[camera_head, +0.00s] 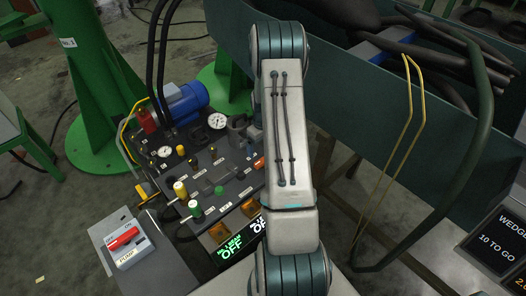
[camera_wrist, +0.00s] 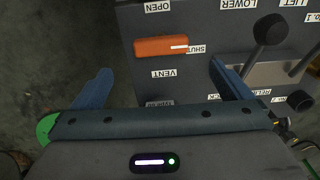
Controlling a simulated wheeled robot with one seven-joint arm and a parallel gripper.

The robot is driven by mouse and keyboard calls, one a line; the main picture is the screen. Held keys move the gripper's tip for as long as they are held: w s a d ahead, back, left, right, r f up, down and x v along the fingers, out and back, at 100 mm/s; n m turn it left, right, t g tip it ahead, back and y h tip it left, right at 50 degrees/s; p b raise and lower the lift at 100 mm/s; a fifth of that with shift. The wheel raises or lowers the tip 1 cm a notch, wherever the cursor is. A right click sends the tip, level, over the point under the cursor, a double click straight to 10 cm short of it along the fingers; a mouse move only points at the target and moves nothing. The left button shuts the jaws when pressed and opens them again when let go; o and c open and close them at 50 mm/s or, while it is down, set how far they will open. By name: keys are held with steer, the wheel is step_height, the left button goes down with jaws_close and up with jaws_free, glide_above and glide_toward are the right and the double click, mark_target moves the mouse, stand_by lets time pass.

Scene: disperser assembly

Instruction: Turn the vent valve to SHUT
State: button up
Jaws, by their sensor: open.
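The vent valve's orange handle (camera_wrist: 160,47) lies level on the dark panel in the wrist view. A white line marks its right end, beside the SHUT label (camera_wrist: 195,49). The OPEN label (camera_wrist: 157,6) is above it and the VENT label (camera_wrist: 163,74) below. My gripper (camera_wrist: 160,67) is open, its blue fingers wide apart on either side of the handle's lower area. Whether a finger touches the handle cannot be told. In the head view the orange handle (camera_head: 259,162) shows beside my arm, which hides my gripper.
A black-knobbed lever (camera_wrist: 270,30) stands close to the right finger. In the head view, gauges (camera_head: 217,121) and several small knobs crowd the panel. A red pump switch (camera_head: 123,238) sits at lower left. A green trough (camera_head: 361,78) with black hoses stands to the right.

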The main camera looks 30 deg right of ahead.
step_height(320, 180, up, 6)
steer(key=shift+f+p, duration=0.1)
steer(key=shift+p, duration=0.35)
steer(key=s+a+r+p, duration=0.2)
steer(key=a+r+p, duration=0.25)
steer(key=r, duration=0.55)
steer(key=s+a+r+t+p, duration=0.1)
steer(key=a+r+p, duration=0.3)
steer(key=r, duration=0.5)
steer(key=s+a+r+p, duration=0.2)
steer(key=a+r, duration=0.3)
steer(key=r, duration=0.5)
steer(key=s+a+r+t+p, duration=0.1)
steer(key=s+a+r+p, duration=0.4)
steer(key=s+r, duration=0.3)
steer(key=s+a+r+m+p, duration=0.1)
steer(key=s+a+r+p, duration=0.4)
steer(key=s+r, duration=0.4)
steer(key=shift+a+r+m+t+p, duration=0.3)
steer(key=shift+a+r+t+p, duration=0.1)
steer(key=shift+a+r, duration=0.3)
